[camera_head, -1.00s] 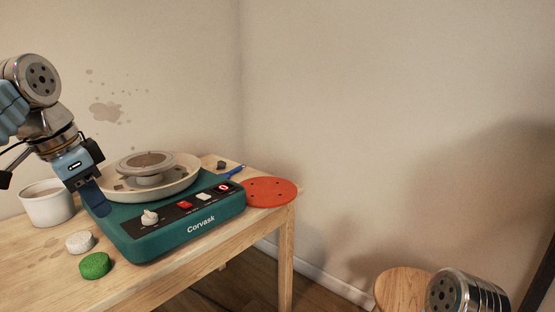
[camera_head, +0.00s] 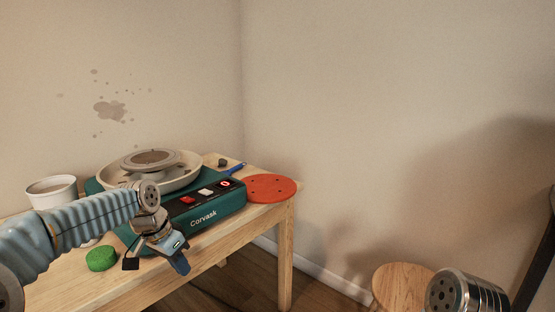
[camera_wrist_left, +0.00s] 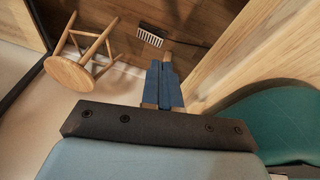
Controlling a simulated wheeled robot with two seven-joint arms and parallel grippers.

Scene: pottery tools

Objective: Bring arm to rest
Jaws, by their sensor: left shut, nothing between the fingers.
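My left gripper (camera_head: 181,264) is in front of the wooden table's front edge, low and just before the pottery wheel. Its blue fingers (camera_wrist_left: 163,85) are shut with nothing between them in the left wrist view. The teal pottery wheel (camera_head: 222,211) stands on the table, partly hidden by my left arm. Its cream basin (camera_head: 186,181) holds a round wheel head with a greyish piece on it. My right gripper is not in view; only a metal part of my right arm shows at the lower right.
The wooden table (camera_head: 262,222) carries a white bucket (camera_head: 52,193), a green sponge (camera_head: 101,259), an orange disc (camera_head: 268,187) and a blue-handled tool (camera_head: 236,169). A wooden stool (camera_head: 400,284) stands on the floor at right. A brush-like object (camera_wrist_left: 150,37) lies on the floor.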

